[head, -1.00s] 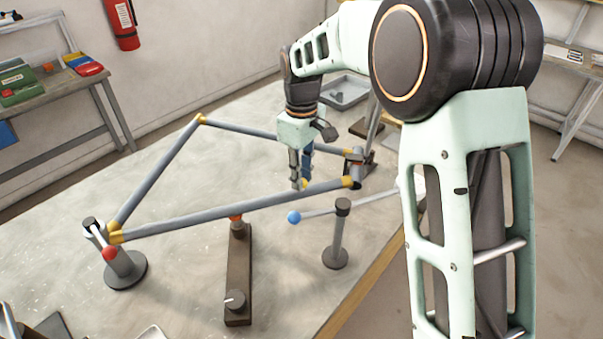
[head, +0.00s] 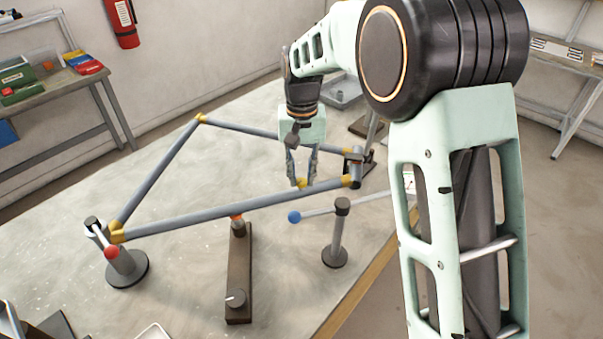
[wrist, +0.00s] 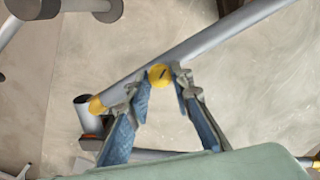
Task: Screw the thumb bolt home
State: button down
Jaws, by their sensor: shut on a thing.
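The thumb bolt (head: 301,183) has a yellow head, small in the head view. In the wrist view its round yellow head (wrist: 159,75), with a dark mark across it, lies against a grey tube of the frame. My gripper (head: 302,186) points down over the bolt. Its two blue-padded fingers reach either side of the head, and the fingertips (wrist: 161,82) are closed on it. The bolt's shank is hidden, so its depth cannot be seen. The grey tube frame (head: 190,221) with yellow joints is held in the jig on the table.
A clamp post with a red-knobbed lever (head: 125,265) stands at the frame's left corner. A post with a blue-knobbed lever (head: 338,232) stands in front, right of a dark block (head: 239,280). A grey tray (head: 343,91) lies behind my gripper.

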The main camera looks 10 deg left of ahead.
aim_at(302, 181)
jog(key=m, duration=0.6)
jog(key=shift+r+m+p, duration=0.15)
jog(key=shift+m+p, duration=0.15)
jog(key=m+p, duration=0.1)
jog(key=m, duration=0.5)
jog(key=shift+w+m, duration=0.1)
jog(key=shift+m, duration=0.5)
jog(key=c, duration=1.8)
grip_release()
jog(key=shift+o, duration=0.6)
notch_tip(302, 181, up, 12)
